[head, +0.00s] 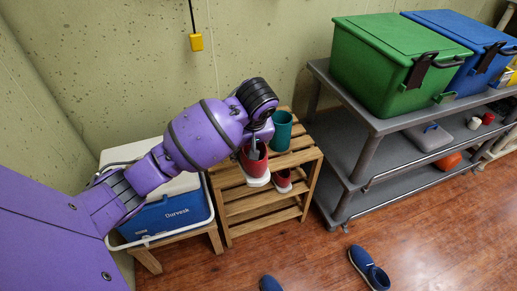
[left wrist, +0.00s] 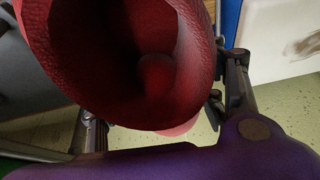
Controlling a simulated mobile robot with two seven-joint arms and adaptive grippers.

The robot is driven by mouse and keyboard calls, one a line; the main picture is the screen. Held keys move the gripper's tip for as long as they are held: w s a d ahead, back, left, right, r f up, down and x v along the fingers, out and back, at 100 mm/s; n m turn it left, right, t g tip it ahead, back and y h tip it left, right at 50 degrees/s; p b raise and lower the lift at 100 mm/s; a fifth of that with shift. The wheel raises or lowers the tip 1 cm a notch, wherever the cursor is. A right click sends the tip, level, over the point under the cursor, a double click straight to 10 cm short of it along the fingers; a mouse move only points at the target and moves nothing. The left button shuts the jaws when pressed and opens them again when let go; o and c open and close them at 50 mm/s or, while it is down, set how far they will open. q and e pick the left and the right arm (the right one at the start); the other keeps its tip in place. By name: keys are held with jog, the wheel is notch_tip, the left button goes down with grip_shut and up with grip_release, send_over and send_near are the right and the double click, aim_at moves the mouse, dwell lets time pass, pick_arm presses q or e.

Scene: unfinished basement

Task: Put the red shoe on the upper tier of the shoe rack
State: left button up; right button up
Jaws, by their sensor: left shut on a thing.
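A red shoe (head: 254,165) with a white sole is in my left gripper (head: 256,148), at the front of the wooden shoe rack (head: 264,198). The left wrist view shows the shoe's open collar (left wrist: 120,70) close up, with a finger on either side. I cannot tell whether its sole touches the upper tier. A second red shoe (head: 283,181) with a pale sole shows beside it, lower and to the right, below the upper tier's front edge. My right gripper is out of view.
A teal container (head: 281,131) stands on the upper tier, behind the held shoe. A blue and white cooler (head: 175,215) sits left of the rack. A grey shelf cart (head: 372,120) with green and blue bins is at right. Blue shoes (head: 368,268) lie on the floor in front.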

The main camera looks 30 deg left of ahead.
pick_arm(q)
jog(key=shift+n, duration=0.3)
jog(key=w+a+f+b, duration=0.1)
jog(key=w+a+f, duration=0.1)
jog(key=a+f, duration=0.1)
jog(key=w+a+f+b, duration=0.2)
jog(key=a+f, duration=0.1)
jog(key=a, duration=0.2)
jog(key=w+a+f+b, duration=0.2)
jog(key=w+a+f, duration=0.1)
jog(key=a+f, duration=0.1)
jog(key=shift+a, duration=0.1)
jog(key=shift+w+a+f, duration=0.1)
jog(key=shift+a+f, duration=0.15)
jog(key=shift+w+a+f+b, duration=0.1)
jog(key=shift+a+f+b, duration=0.1)
jog(key=shift+f+b, duration=0.15)
notch_tip(320, 180, down, 3)
jog(key=shift+a+f+b, duration=0.1)
jog(key=shift+f+b, duration=0.05)
jog(key=shift+b, duration=0.55)
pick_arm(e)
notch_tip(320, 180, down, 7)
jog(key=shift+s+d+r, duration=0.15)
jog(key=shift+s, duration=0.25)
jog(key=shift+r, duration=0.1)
pick_arm(q)
jog(key=o, duration=1.4)
